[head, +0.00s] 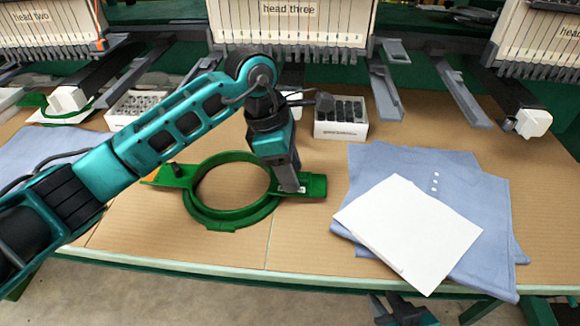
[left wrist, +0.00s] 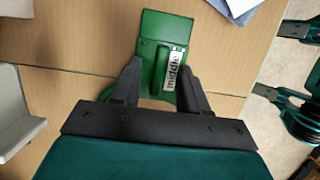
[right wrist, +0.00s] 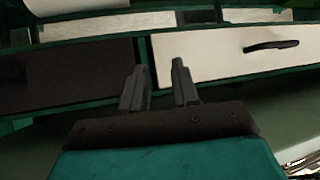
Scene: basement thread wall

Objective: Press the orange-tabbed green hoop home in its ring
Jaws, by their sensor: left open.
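The green hoop (head: 206,215) lies on the cardboard-covered table, and I cannot tell the inner hoop from its outer ring. A small orange patch (head: 152,179) shows at its left tab, beside a dark knob (head: 178,170). On the right is a flat green bracket (head: 314,186) with a raised bar labelled "middle" (left wrist: 173,77). My left gripper (head: 292,187) is over this bracket; in the left wrist view its open fingers (left wrist: 160,72) stand either side of the bar. My right gripper (right wrist: 159,78) is open and empty, low beyond the table's front edge (head: 398,304).
Blue folded cloth (head: 490,215) and a white sheet (head: 410,230) lie right of the hoop. Boxes of small parts (head: 341,128) stand behind. Embroidery heads (head: 290,25) and grey arms (head: 384,95) overhang the back. Drawers (right wrist: 225,58) face my right gripper.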

